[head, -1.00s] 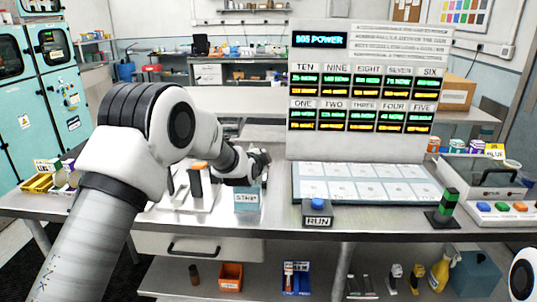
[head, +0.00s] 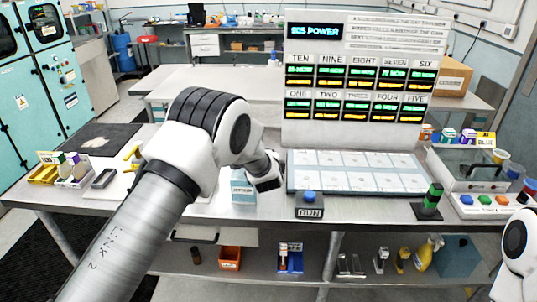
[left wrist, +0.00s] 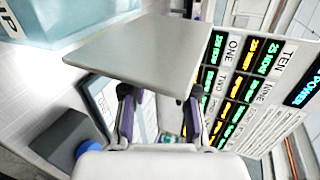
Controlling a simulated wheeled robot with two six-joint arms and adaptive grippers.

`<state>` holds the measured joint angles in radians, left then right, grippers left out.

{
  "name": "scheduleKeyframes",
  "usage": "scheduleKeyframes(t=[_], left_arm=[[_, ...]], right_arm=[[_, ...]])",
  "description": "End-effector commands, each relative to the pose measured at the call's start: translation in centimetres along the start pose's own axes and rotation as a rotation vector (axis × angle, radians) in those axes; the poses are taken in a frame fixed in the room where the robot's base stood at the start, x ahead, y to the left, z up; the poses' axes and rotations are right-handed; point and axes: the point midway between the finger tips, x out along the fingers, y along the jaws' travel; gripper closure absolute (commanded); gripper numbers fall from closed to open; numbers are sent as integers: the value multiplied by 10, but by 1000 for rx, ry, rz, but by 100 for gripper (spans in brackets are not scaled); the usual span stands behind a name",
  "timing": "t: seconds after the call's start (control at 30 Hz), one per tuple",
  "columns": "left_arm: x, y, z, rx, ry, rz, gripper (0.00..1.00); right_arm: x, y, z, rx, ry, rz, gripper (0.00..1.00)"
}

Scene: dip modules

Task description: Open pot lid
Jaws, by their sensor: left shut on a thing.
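The pot looks to be the small pale-blue box (head: 243,186) on the bench; my left arm partly covers it and I cannot see into it. In the left wrist view, my left gripper (left wrist: 158,122) is shut on a flat grey square plate (left wrist: 150,45), which looks like the pot lid. The plate is tilted and extends beyond the fingertips; the exact grip point is hidden behind it. In the head view, my left gripper (head: 268,178) is just right of the box, mostly hidden by its wrist. My right gripper is out of view.
A green-and-black stack (head: 431,203) and a lidded grey case (head: 470,172) are further right. A dark mat (head: 98,140) lies at left.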

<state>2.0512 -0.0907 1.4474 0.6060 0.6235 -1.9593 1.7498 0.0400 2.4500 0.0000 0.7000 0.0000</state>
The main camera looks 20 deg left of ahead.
Motion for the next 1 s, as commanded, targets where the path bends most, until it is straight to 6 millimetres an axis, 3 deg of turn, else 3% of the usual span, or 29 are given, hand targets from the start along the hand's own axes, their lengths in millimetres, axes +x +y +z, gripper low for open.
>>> scheduleKeyframes(t=[0.3,0.33,0.37,0.4,0.77,1.0], left_arm=[[0,0,1,-1,-2,-2,100],[0,0,1,-1,-2,-2,61],[0,0,1,-1,-1,-2,50],[0,0,1,-1,-1,-2,46],[-6,0,0,0,0,-1,46],[-59,-1,0,3,0,-1,46]], right_arm=[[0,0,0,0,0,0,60],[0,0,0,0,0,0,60],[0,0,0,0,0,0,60],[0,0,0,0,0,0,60],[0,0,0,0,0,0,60],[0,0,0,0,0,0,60]])
